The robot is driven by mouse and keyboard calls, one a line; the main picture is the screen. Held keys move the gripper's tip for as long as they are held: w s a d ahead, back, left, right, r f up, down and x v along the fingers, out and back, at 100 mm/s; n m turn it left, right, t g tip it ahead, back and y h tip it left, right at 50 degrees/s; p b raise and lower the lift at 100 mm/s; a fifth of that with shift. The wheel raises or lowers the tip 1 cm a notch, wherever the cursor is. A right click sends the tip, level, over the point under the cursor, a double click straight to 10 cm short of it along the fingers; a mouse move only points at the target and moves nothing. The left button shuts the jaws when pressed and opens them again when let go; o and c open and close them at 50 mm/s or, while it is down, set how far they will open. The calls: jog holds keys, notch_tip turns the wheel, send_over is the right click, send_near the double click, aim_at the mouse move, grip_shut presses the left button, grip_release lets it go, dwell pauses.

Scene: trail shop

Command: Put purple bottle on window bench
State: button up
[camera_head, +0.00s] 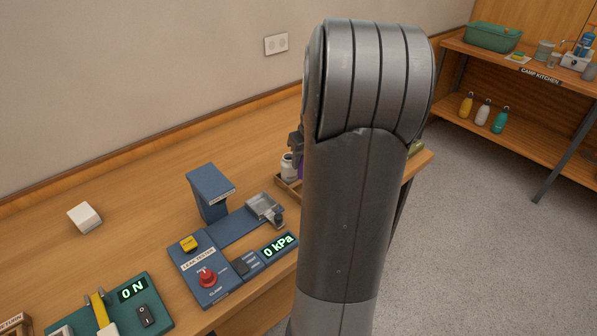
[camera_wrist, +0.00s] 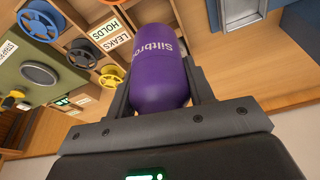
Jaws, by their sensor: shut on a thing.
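The purple bottle (camera_wrist: 158,88) with white lettering fills the middle of the wrist view. My gripper (camera_wrist: 162,70) is shut on it, one finger on each side. In the head view my arm hides most of the gripper and bottle. Only a sliver of purple (camera_head: 300,165) and a dark gripper part (camera_head: 295,142) show at the arm's left edge, above or near a small wooden tray (camera_head: 287,190). I cannot tell whether the bottle touches anything below it. No surface in view is labelled as the window bench.
A wooden workbench (camera_head: 130,195) runs along the wall, with a blue leak tester (camera_head: 205,270), a teal force gauge (camera_head: 125,310) and a white cube (camera_head: 85,216). A camp kitchen shelf (camera_head: 520,110) stands at right. Compartments labelled HOLDS and LEAKS (camera_wrist: 112,40) show in the wrist view.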

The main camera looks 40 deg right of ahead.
jog(key=shift+r, duration=1.2)
notch_tip(320, 180, up, 5)
jog(key=w+a+n+y, duration=0.1)
jog(key=w+a+n, duration=0.3)
jog(key=w+a, duration=0.95)
jog(key=w+a+n+y, duration=0.1)
jog(key=w+a+n, duration=0.3)
jog(key=w+a, duration=1)
jog(key=s+a+n+g+y, duration=0.1)
jog(key=a+n, duration=0.2)
jog(key=a, duration=1.6)
jog(key=s+a+n, duration=0.2)
jog(key=a, duration=1.7)
jog(key=shift+w+a+f, duration=0.1)
jog(key=shift+a+f, duration=1.9)
jog(key=shift+f, duration=0.7)
jog(key=shift+a+f, duration=1.95)
jog(key=shift+f, duration=0.75)
jog(key=shift+w+a+f, duration=0.1)
jog(key=shift+a+f, duration=1.9)
jog(key=shift+f, duration=0.7)
jog(key=shift+f+g, duration=0.15)
jog(key=shift+g, duration=0.15)
